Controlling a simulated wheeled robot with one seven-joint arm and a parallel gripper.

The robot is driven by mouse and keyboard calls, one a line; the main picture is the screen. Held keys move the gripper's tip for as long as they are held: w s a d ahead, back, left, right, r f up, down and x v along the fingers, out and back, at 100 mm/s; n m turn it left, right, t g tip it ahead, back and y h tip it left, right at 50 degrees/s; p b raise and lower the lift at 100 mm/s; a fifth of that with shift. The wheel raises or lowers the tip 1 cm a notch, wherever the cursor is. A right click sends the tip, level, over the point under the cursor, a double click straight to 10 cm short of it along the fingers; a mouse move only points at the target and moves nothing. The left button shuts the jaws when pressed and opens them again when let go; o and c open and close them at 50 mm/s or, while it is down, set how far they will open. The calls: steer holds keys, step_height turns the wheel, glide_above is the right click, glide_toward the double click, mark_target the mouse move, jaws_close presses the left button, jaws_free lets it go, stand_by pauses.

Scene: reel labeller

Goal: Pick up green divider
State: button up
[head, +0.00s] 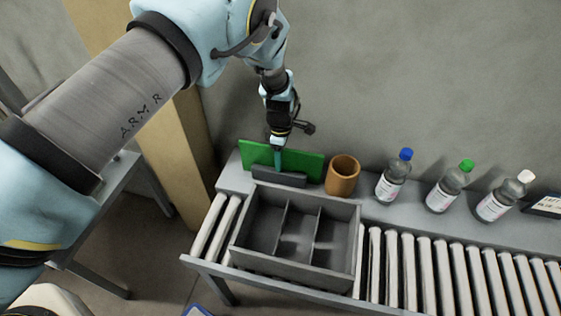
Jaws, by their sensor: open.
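The green divider (308,164) is a flat upright panel at the back left of the conveyor table, near the wall. A low dark grey block or holder (280,177) stands in front of its lower part. My gripper (278,168) points down at the divider's left half and hides a strip of it. The fingers are too small to make out well, and I cannot tell whether they straddle the panel or are in front of it. The gripper appears empty.
A grey bin (262,262) with several compartments sits on the rollers in front. An orange-brown cup (342,175) stands right of the divider. Bottles with blue (391,182), green (446,190) and white (502,199) caps stand further right. A dark sign (545,206) is at the right edge.

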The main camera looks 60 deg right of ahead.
jaws_close()
stand_by(1.4)
